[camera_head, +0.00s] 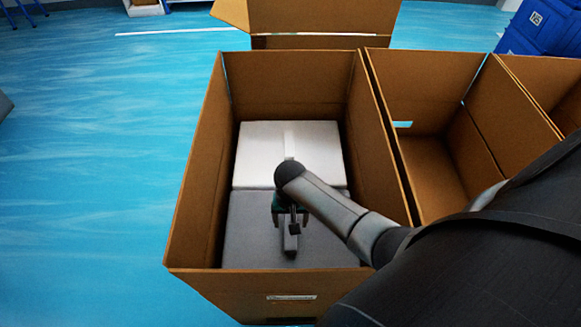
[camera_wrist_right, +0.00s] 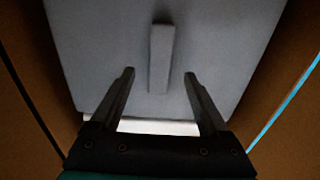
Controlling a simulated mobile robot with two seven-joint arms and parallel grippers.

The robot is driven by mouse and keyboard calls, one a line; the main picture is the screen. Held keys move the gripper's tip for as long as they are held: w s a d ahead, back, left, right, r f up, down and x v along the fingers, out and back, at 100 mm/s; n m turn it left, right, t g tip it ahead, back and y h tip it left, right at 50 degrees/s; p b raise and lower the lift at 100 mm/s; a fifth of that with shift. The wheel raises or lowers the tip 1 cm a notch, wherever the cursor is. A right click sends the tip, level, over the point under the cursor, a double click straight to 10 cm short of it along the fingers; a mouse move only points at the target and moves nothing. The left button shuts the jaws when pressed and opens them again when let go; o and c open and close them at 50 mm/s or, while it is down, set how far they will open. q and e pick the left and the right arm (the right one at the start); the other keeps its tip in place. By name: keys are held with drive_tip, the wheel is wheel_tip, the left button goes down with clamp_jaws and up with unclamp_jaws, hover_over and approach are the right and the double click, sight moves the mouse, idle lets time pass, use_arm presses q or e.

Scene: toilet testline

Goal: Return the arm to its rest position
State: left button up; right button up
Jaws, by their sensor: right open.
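My right arm (camera_head: 335,205) reaches in from the right over an open cardboard box (camera_head: 205,165). My right gripper (camera_head: 291,225) is over the grey block (camera_head: 250,245) in the near part of that box. In the right wrist view the two fingers of my right gripper (camera_wrist_right: 158,84) are spread apart, with nothing between their tips. I cannot tell whether the fingers touch anything. My left gripper is not in view.
A white block (camera_head: 262,148) fills the far part of the box. The box walls rise around the gripper. A second open box (camera_head: 420,165) stands right beside it, with another farther right. Blue crates (camera_head: 541,28) are at the back right. The blue floor (camera_head: 90,150) at left is clear.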

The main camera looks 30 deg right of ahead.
wheel_tip(320, 180, up, 9)
drive_tip(key=p, duration=0.2)
drive_tip(key=shift+r+p, duration=0.15)
drive_tip(key=shift+p, duration=0.2)
